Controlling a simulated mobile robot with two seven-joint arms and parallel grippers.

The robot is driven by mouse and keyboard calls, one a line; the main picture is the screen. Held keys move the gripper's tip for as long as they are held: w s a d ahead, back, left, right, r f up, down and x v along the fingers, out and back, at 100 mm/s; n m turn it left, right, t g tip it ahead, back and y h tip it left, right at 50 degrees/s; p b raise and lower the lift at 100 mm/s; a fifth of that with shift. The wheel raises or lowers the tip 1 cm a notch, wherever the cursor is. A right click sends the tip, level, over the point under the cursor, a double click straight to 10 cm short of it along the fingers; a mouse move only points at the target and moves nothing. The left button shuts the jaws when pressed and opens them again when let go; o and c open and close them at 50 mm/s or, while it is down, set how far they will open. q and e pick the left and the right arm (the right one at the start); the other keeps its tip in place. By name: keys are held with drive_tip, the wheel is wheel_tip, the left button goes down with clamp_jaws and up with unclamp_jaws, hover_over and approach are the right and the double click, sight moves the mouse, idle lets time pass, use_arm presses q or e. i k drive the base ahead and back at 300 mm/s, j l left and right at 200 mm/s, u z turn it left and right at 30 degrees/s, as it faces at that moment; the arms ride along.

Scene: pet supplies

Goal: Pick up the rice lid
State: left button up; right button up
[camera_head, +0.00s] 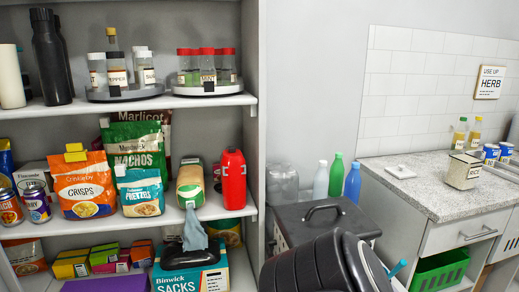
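A small pale square lid (400,171) with a raised knob lies flat on the left part of the speckled grey counter (430,200). I take it for the rice lid. A cream, box-shaped container (462,171) with a small label stands to its right, apart from it; the label looks like it reads RICE, but it is small. Neither of my grippers is in view, and nothing is seen touching the lid.
Shelves (130,103) full of packets, jars and cans fill the left. A dark handled box (325,218), bottles (336,176) and a large black ribbed object (325,265) stand before the counter's left end. Blue cans (491,154) and bottles (460,133) stand farther back. Counter around the lid is clear.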

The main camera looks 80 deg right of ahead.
sight(400, 171)
drive_tip(key=z, duration=3.9)
drive_tip(key=i+l+u, duration=0.15)
drive_tip(key=u, duration=0.25)
drive_tip(key=i+l+u, duration=0.1)
drive_tip(key=l+u, duration=0.25)
drive_tip(key=i+l+u, duration=0.15)
drive_tip(key=l, duration=0.2)
drive_tip(key=i+l+u, duration=0.15)
drive_tip(key=l, duration=0.15)
drive_tip(key=k, duration=0.05)
